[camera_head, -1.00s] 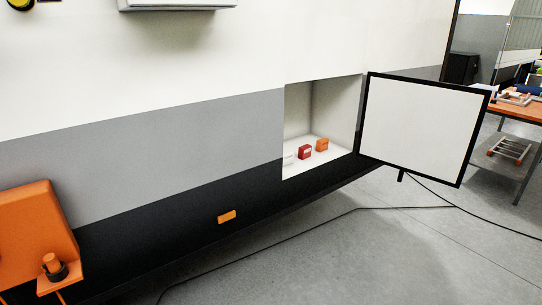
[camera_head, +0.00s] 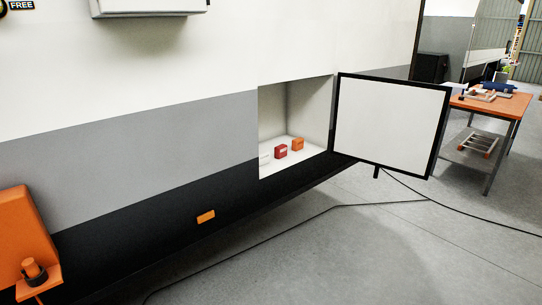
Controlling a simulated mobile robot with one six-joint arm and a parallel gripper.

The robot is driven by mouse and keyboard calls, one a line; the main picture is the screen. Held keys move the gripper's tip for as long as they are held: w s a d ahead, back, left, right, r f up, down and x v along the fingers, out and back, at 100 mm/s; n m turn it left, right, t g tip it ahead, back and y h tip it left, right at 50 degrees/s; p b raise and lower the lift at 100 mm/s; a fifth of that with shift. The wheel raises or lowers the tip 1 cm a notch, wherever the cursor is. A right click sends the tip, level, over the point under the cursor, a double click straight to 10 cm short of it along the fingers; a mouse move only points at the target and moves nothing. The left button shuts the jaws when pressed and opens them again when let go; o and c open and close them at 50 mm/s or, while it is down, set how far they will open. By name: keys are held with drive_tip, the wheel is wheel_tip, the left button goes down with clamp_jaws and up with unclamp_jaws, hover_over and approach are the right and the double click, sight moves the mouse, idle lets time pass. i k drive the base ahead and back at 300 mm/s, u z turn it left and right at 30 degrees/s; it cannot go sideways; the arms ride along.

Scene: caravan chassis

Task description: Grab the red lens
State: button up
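The red lens (camera_head: 281,152) is a small red block on the white floor of an open compartment (camera_head: 309,104) in the caravan's side wall. An orange lens (camera_head: 297,144) sits just to its right and a little farther back. A pale, whitish piece (camera_head: 265,160) lies to its left, partly hidden by the compartment's left edge. My gripper does not show in this view.
The compartment's door (camera_head: 390,125) stands open to the right, white with a black frame. An orange marker (camera_head: 206,217) is on the black lower band. An orange box-like object (camera_head: 25,240) stands at the left. A cable (camera_head: 335,206) crosses the grey floor. A workbench (camera_head: 492,104) is at the right.

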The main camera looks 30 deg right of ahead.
sight(280, 150)
drive_tip(key=z, duration=0.3)
drive_tip(key=i, duration=1.05)
drive_tip(key=u, duration=0.3)
